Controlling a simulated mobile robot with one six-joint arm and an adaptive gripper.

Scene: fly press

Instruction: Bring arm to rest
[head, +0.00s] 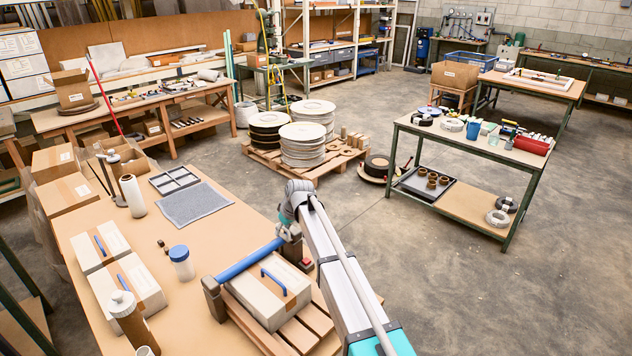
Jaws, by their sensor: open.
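My arm reaches up from the bottom right of the head view and bends at a grey and teal wrist. My gripper (290,236) hangs below that wrist, close to the right end of a thick blue bar (248,261) with dark end pieces. The gripper is open; its fingers are small and partly hidden, and I cannot tell whether they touch the bar. A white box with a blue handle (262,302) sits on a wooden pallet (302,334) just below and in front of the gripper. No held object shows.
The workbench (215,235) carries two more blue-handled boxes (125,284), a blue-lidded jar (181,264), a grey mat (194,204) and cartons (68,193). A pallet of stacked discs (303,146) stands beyond. A green-framed table (468,146) stands right. Open floor (500,290) lies right of my arm.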

